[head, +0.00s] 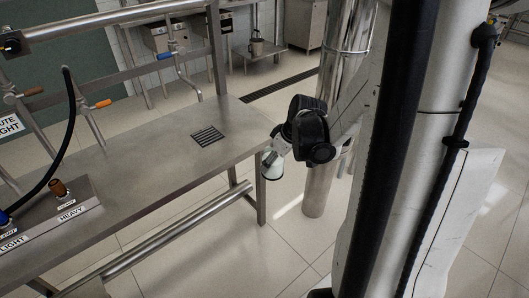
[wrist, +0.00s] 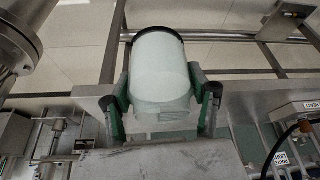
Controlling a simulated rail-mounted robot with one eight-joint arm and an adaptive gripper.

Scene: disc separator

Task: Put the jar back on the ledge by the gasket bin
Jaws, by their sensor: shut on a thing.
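My gripper (head: 273,155) is shut on a pale green-white jar (head: 271,167) beside the right end of the steel table, over the floor. In the wrist view the jar (wrist: 160,72) sits between the two green-padded fingers of my gripper (wrist: 161,100). Its dark rim is at the top of that picture. In the head view my gripper hides part of the jar. No label names a gasket bin. A small metal pail (head: 257,47) stands on a low shelf (head: 258,54) at the back; I cannot tell if these are the bin and ledge.
The steel table (head: 165,160) is mostly bare, with a black slatted patch (head: 207,136) near its right end. A shiny vertical pipe (head: 340,60) rises just right of my gripper. A floor drain (head: 280,85) lies behind.

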